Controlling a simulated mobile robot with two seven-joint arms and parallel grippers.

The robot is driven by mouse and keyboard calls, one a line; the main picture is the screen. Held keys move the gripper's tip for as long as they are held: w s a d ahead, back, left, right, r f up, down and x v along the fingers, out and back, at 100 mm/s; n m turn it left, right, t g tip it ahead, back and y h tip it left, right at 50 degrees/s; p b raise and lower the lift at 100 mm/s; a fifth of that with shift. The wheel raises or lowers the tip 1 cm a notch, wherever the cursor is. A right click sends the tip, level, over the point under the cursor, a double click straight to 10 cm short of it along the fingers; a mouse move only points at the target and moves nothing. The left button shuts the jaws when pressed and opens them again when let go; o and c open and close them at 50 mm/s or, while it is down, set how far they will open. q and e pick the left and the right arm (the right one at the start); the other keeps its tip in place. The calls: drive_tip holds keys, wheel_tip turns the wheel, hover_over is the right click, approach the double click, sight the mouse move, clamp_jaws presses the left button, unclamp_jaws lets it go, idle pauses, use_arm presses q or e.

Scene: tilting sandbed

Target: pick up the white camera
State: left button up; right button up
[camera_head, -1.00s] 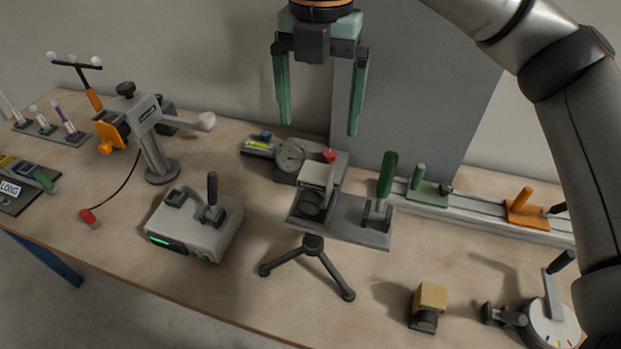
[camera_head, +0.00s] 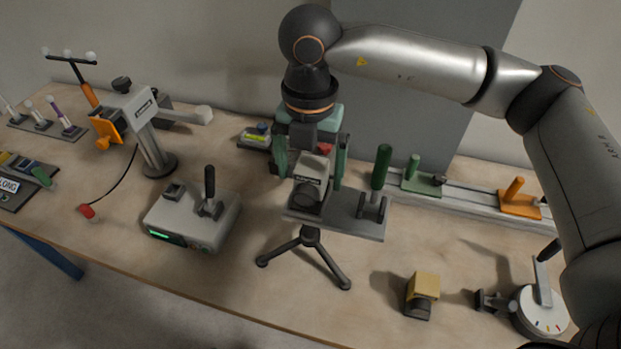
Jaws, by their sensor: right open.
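The white camera (camera_head: 312,167), a pale box with a dark lens facing me, sits on the left part of a grey plate (camera_head: 357,226) on a small black tripod (camera_head: 310,238). My right gripper (camera_head: 311,182) hangs down at the camera, open, with one green finger on each side of it. The camera's top hides part of the gripper's middle, and I cannot tell whether the fingers touch it. My left gripper is not in view.
A green-handled clamp (camera_head: 381,170) stands on the same plate, right of the camera. A grey control box with a joystick (camera_head: 192,218) is at left. A rail with green and orange carriages (camera_head: 470,197) runs behind right. A yellow-topped block (camera_head: 422,288) stands in front.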

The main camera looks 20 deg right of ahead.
clamp_jaws()
idle(0.8)
